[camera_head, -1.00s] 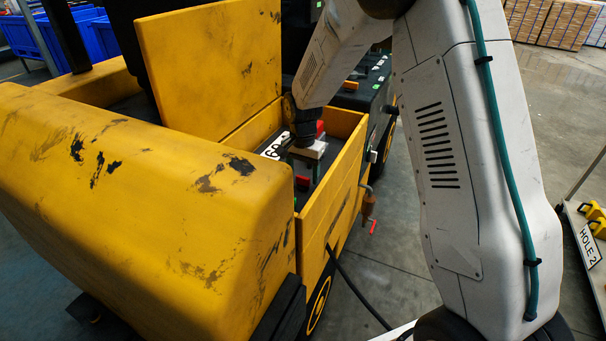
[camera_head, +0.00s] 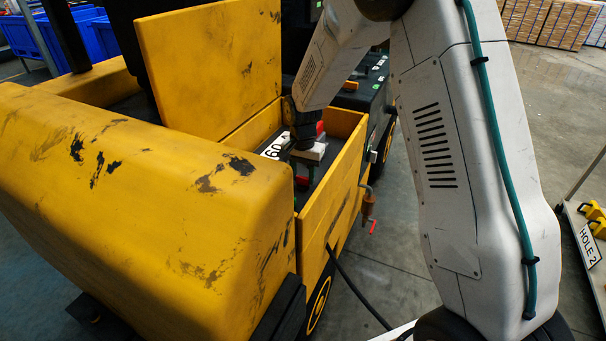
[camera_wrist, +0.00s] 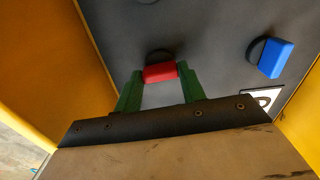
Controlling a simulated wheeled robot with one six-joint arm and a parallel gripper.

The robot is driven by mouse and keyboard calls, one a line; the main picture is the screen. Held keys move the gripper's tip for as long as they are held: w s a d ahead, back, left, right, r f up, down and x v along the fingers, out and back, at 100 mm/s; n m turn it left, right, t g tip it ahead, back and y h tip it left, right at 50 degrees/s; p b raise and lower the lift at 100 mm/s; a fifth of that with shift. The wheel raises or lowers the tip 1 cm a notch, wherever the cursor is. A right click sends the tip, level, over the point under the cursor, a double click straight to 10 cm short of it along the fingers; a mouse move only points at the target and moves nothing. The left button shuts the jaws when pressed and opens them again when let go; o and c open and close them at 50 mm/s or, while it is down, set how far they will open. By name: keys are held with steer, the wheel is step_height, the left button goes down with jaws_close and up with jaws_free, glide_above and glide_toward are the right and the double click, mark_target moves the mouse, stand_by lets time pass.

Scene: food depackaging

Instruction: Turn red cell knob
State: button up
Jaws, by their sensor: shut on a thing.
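The red cell knob (camera_wrist: 160,72) sits on a dark panel in the wrist view, between the green fingers of my gripper (camera_wrist: 160,85). The fingers are shut on its two sides. The knob lies roughly level in that view, tilted slightly. In the head view my gripper (camera_head: 303,168) reaches down into the open yellow compartment, and a small red part (camera_head: 302,183) shows by its fingers. The wrist hides part of the panel there.
A blue knob (camera_wrist: 276,58) stands on the same panel to the right, by a white label (camera_wrist: 262,97). Yellow walls (camera_head: 335,185) enclose the compartment. A raised yellow lid (camera_head: 212,70) stands behind it. A black cable (camera_head: 355,290) hangs outside.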

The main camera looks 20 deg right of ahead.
mark_target(303, 177)
steer(key=n, duration=0.8)
steer(key=shift+n, duration=0.3)
steer(key=n, duration=0.4)
steer(key=shift+n, duration=2.1)
steer(key=o, duration=1)
steer(key=shift+r, duration=3.95)
